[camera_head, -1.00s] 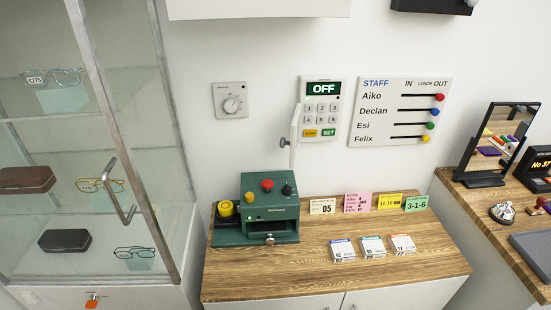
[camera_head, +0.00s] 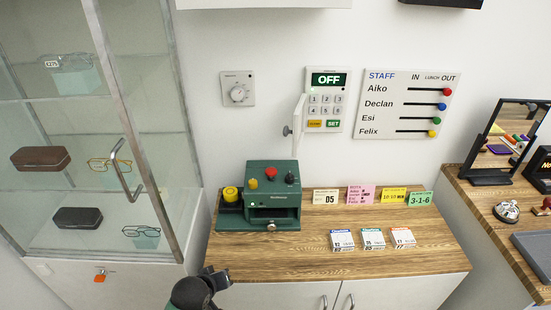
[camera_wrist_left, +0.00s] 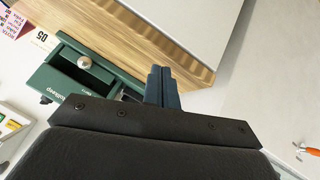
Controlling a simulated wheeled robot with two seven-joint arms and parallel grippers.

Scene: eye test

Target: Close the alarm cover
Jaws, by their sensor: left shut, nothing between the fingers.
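The alarm keypad (camera_head: 325,100) is on the wall, its display reading OFF above the number buttons. Its pale cover (camera_head: 299,125) stands open, swung out from the panel's left side and seen nearly edge-on, with a small round knob (camera_head: 287,131) on it. My left gripper (camera_head: 217,277) is low in the head view, in front of the cabinet's left front edge, well below and left of the cover. In the left wrist view its dark fingers (camera_wrist_left: 158,86) are together and empty. The cover is not recognisable in the wrist view. My right gripper is not in view.
A green machine (camera_head: 272,198) with colored knobs stands on the wooden counter (camera_head: 300,259), below the cover; it also shows in the wrist view (camera_wrist_left: 75,83). Cards stand to its right. A glass cabinet (camera_head: 134,110) is at left, a staff board (camera_head: 405,104) right of the keypad.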

